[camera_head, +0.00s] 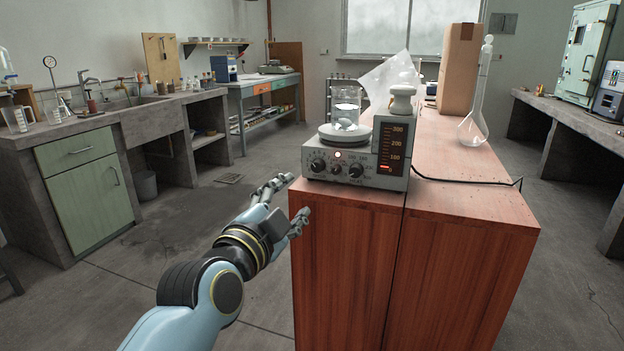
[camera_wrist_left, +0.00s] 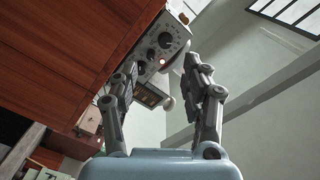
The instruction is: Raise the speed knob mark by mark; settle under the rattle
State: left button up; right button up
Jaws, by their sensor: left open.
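A grey stirrer unit (camera_head: 312,154) stands at the near end of the wooden bench. Its front has several dark knobs, among them a left knob (camera_head: 318,165) and a right knob (camera_head: 355,170); their labels are too small to read. A lit indicator (camera_head: 337,155) sits above them. The scale display (camera_head: 391,148) glows red only near its bottom, around or below 100. A glass beaker (camera_head: 346,112) with white contents stands on the round plate. My left gripper (camera_head: 293,200) is open, left of and below the unit. The wrist view shows a knob (camera_wrist_left: 165,40) beyond the open fingers (camera_wrist_left: 168,78).
A white stoppered jar (camera_head: 402,101), a clear sheet (camera_head: 386,80), a cardboard box (camera_head: 460,68) and a tall glass flask (camera_head: 474,127) stand behind the unit. A black cable (camera_head: 468,182) runs right along the bench top.

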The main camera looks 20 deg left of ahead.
pick_arm(q)
send_near(316, 168)
jog(key=w, duration=0.6)
jog(key=shift+w+d+f, duration=0.15)
jog(key=shift+w, duration=0.9)
pick_arm(e)
jog(key=shift+w+a, duration=0.1)
jog(key=shift+a, duration=0.45)
pick_arm(q)
grip_shut()
